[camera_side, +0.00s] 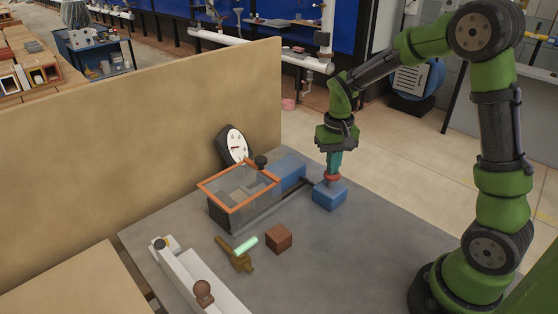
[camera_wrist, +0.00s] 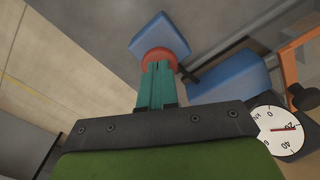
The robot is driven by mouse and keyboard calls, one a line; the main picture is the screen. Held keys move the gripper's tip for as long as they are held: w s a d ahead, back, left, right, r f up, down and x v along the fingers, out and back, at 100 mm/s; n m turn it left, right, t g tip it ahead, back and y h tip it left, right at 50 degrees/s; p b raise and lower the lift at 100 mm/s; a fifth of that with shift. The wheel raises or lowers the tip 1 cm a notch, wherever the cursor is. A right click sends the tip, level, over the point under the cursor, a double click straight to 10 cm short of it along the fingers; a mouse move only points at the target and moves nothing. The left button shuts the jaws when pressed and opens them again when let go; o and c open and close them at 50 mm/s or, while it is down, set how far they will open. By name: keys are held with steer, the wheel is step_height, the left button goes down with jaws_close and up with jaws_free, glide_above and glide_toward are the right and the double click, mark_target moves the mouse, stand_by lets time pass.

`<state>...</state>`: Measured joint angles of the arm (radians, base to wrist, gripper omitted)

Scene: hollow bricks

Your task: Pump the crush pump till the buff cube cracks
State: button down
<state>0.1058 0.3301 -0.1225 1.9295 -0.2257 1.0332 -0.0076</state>
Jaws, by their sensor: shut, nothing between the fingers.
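My gripper (camera_side: 333,166) is shut, with its teal fingertips down on or just above a red knob (camera_side: 332,178) on top of a blue block (camera_side: 329,196). The knob (camera_wrist: 157,57) and fingers (camera_wrist: 157,84) also show in the wrist view, where contact cannot be told for certain. A dark rod joins the block to a blue box (camera_side: 288,172) beside an orange-rimmed chamber (camera_side: 240,208). Buff-grey shapes (camera_side: 243,190) show dimly inside the chamber; whether they are a whole or cracked cube I cannot tell. A white dial gauge (camera_side: 237,145) with a red needle leans behind it.
A reddish-brown cube (camera_side: 278,237) and a brass-coloured tool (camera_side: 238,261) with a pale green piece (camera_side: 246,245) lie in front of the chamber. A white fixture (camera_side: 190,280) stands at front left. A tan wall (camera_side: 140,130) runs behind. The table's right side is clear.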

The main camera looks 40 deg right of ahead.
steer(key=shift+f, duration=0.9)
steer(key=shift+r, duration=3.1)
step_height(320, 180, up, 5)
steer(key=shift+f, duration=3.2)
steer(key=shift+f, duration=0.1)
steer(key=shift+f, duration=2.3)
steer(key=shift+r, duration=3.1)
